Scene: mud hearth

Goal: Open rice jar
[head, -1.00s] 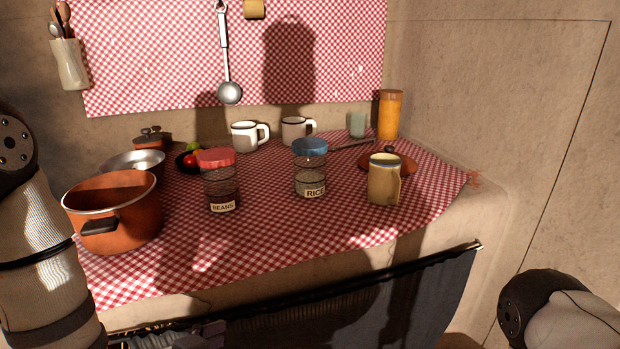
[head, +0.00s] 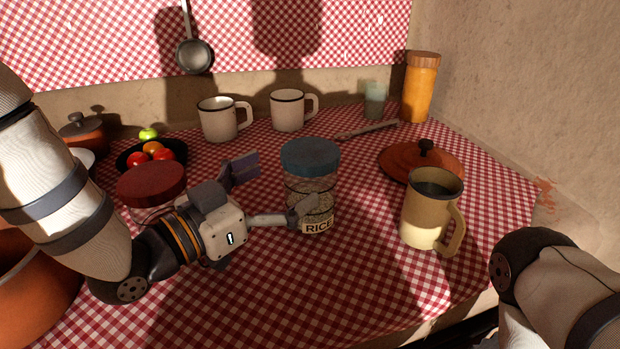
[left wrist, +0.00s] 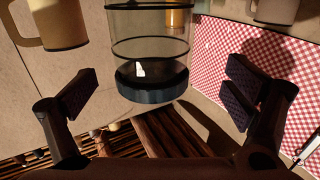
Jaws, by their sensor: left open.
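The rice jar (head: 312,187) stands upright on the checked cloth, clear glass with a blue lid (head: 310,157) seated on it and a RICE label. My left gripper (head: 277,190) is open at the jar's left side. Its near finger overlaps the jar's lower front in the head view; its far finger is left of the jar. In the left wrist view, the jar (left wrist: 148,30) appears upside down, its dark lid (left wrist: 150,84) between the spread fingers (left wrist: 155,92), with a gap on each side. My right arm shows at lower right, but its gripper is out of view.
The red-lidded beans jar (head: 152,182) is partly hidden behind my left arm. A beige mug (head: 425,215) and a terracotta lid (head: 390,160) stand right of the rice jar. Two white mugs (head: 218,122) (head: 287,112) stand behind. Cloth in front of the jar is clear.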

